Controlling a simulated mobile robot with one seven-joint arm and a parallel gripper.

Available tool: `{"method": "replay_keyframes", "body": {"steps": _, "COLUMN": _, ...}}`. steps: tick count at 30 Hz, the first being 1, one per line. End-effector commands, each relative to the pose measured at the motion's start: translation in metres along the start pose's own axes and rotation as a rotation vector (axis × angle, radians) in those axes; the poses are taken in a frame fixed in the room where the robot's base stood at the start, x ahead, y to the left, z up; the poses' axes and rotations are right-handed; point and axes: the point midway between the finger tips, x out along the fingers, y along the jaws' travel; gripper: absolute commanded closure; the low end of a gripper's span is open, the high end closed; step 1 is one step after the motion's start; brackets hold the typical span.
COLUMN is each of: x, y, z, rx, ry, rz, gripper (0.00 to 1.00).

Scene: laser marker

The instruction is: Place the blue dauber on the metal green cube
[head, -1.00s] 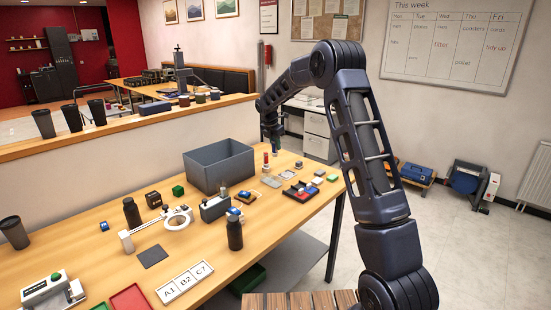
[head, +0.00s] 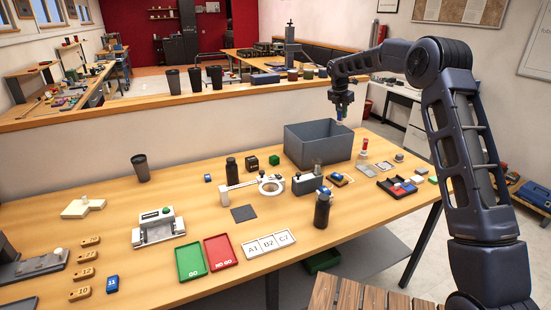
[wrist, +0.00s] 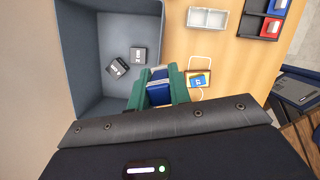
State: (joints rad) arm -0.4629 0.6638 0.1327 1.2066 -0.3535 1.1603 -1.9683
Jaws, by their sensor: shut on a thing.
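A small green cube (head: 274,160) stands on the table to the left of the bin, well away from my gripper. It is not in the wrist view.
The grey bin (head: 306,148) holds two dark cubes (wrist: 138,54). A dark cube (head: 252,163), a black bottle (head: 231,168) and a white ring fixture (head: 243,184) crowd the green cube. A red-topped dauber (head: 364,145) stands right of the bin.

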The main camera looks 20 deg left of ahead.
Motion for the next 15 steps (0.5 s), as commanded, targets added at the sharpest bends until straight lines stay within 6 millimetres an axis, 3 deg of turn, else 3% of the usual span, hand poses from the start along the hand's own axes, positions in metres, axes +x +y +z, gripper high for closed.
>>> {"method": "replay_keyframes", "body": {"steps": 1, "x": -0.005, "y": 0.021, "z": -0.013, "rx": -0.036, "ry": 0.0, "rz": 0.011, "gripper": 1.0}}
{"method": "replay_keyframes", "body": {"steps": 6, "x": -0.024, "y": 0.082, "z": -0.055, "rx": -0.151, "ry": 0.0, "rz": 0.045, "gripper": 1.0}}
{"method": "replay_keyframes", "body": {"steps": 15, "x": -0.056, "y": 0.17, "z": -0.141, "rx": -0.345, "ry": 0.001, "rz": 0.1, "gripper": 1.0}}
